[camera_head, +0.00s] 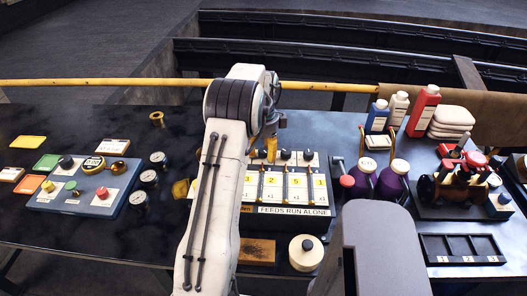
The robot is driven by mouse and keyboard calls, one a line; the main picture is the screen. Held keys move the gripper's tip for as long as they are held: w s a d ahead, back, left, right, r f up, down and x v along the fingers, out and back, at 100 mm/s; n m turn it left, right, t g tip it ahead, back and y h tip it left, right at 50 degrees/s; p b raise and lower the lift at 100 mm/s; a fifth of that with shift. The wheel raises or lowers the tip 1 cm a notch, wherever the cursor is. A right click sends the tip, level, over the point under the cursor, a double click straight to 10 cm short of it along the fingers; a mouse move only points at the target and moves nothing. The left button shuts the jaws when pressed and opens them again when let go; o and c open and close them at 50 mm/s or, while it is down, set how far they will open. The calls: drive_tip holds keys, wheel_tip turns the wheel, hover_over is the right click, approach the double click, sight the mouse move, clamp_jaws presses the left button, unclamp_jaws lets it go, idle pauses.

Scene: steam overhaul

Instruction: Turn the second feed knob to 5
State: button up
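The feed panel (290,211) is a dark blue box with a white front strip reading "FEEDS RUN ALONE". White columns on it carry small number windows, and the readable ones seem to show 2, 5 and 1 from left to right. Black knobs stand along its back edge; two, a middle one (286,154) and the right one (308,155), show clearly. My gripper (271,150), with a yellow finger, is over the back left of the panel, close to a knob. My arm hides the panel's left part. Contact and finger opening cannot be made out.
A blue control box (75,204) with buttons lies left, beside several round gauges (149,178). Purple jars (393,180), bottles (424,108) and a red-topped machine (460,175) stand right. A round cream pot (306,250) sits in front of the panel. A yellow rail runs behind.

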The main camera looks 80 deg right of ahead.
sight(263, 151)
drive_tip(key=shift+r, duration=0.1)
wheel_tip(263, 151, up, 12)
idle(0.6)
idle(0.8)
